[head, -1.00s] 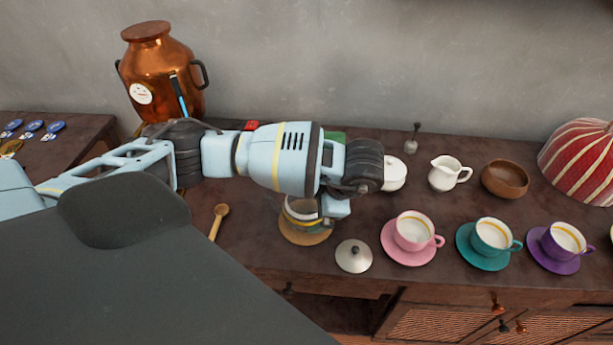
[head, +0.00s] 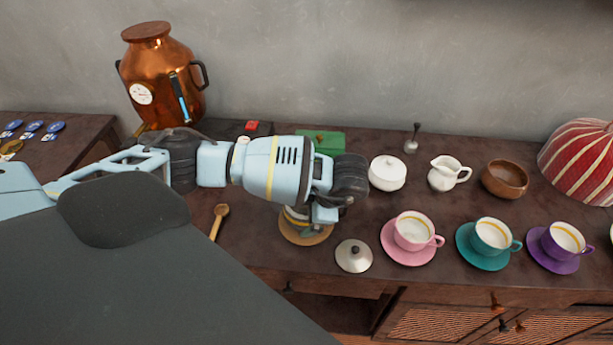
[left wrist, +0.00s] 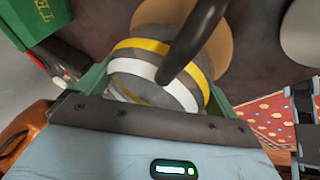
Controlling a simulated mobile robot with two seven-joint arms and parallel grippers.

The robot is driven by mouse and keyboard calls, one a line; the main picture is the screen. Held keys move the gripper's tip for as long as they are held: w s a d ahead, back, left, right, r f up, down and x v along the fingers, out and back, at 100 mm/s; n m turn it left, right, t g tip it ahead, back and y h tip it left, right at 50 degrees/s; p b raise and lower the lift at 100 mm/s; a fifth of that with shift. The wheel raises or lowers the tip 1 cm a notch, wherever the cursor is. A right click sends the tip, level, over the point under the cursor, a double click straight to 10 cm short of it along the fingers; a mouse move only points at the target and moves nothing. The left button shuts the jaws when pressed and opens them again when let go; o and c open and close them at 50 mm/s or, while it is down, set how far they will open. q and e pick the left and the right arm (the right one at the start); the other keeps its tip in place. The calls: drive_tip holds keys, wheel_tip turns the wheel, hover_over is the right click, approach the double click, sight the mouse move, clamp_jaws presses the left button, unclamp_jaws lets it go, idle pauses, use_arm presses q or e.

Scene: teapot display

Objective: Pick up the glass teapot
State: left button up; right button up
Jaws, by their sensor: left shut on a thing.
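The glass teapot (left wrist: 150,75), with yellow and white bands and a dark curved handle, sits between the fingers of my left gripper (left wrist: 160,97) in the left wrist view. My left gripper is shut on it. In the head view my left gripper (head: 322,213) and wrist hide most of the teapot (head: 297,215); only a banded part of its side shows. It is over a round tan mat (head: 312,239); I cannot tell whether it touches the mat. A pale round lid (head: 353,256) with a knob lies just right of the mat. My right gripper is not in view.
A wooden spoon (head: 216,221) lies left of the mat. A copper urn (head: 165,65) stands back left. A green box (head: 322,140) lies behind the arm.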

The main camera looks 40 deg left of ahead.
sight(305, 222)
use_arm(q)
drive_tip(key=shift+r, duration=0.15)
drive_tip(key=shift+w+r, duration=0.1)
drive_tip(key=shift+r, duration=0.45)
wheel_tip(305, 222, up, 2)
drive_tip(key=shift+r, duration=0.1)
drive_tip(key=s+d, duration=0.4)
drive_tip(key=shift+d+r, duration=0.1)
drive_tip(key=shift+r, duration=0.2)
drive_tip(key=s+d+p, duration=0.2)
drive_tip(key=s+d, duration=0.5)
drive_tip(key=shift+s+d+r, duration=0.15)
drive_tip(key=shift+r, duration=0.25)
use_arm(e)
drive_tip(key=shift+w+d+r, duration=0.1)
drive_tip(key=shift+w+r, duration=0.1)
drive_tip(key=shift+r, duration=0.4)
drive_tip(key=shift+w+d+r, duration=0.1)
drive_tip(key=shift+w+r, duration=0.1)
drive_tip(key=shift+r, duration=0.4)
